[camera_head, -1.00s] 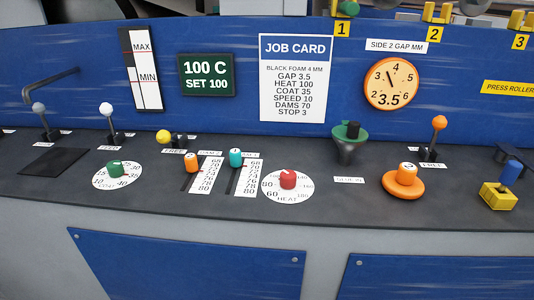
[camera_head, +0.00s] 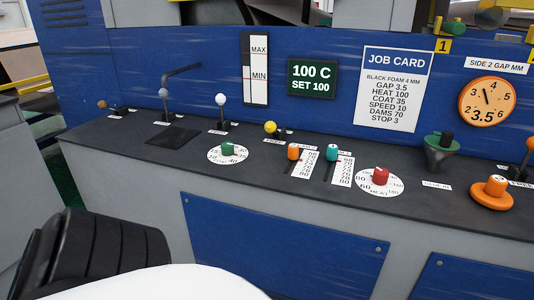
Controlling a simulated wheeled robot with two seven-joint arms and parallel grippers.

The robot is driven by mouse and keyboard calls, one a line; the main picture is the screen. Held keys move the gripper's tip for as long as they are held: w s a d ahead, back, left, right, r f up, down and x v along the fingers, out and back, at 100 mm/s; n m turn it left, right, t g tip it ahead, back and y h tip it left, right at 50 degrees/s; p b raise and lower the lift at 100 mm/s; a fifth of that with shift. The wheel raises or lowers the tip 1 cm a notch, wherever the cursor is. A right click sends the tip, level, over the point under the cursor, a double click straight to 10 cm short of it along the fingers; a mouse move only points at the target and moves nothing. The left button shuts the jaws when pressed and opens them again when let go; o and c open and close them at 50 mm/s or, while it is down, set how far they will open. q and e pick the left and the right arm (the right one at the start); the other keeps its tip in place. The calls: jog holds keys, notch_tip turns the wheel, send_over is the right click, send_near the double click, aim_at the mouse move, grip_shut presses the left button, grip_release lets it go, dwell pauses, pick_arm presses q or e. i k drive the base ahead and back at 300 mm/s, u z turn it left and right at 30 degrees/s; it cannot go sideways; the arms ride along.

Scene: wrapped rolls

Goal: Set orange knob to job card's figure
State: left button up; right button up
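The job card (camera_head: 393,89) is a white sheet with a blue heading on the blue back panel. It reads black foam 4 mm, gap 3.5, heat 100, coat 35, speed 10, dams 70, stop 3. A large orange knob (camera_head: 495,188) with a light top sits on an orange round base at the right of the dark console. A smaller orange knob (camera_head: 293,152) stands at a numbered strip scale near the middle. The round orange gap dial (camera_head: 487,102) reads 3.5. Neither of my grippers is in view.
A teal knob (camera_head: 333,152), a red heat knob (camera_head: 380,175) and a green coat knob (camera_head: 228,149) share the dark console (camera_head: 110,150). White-topped and yellow-topped levers stand further back.

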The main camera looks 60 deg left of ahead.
aim_at(293, 149)
jog(key=z, duration=0.15)
jog(key=k, duration=0.35)
jog(key=u, duration=1)
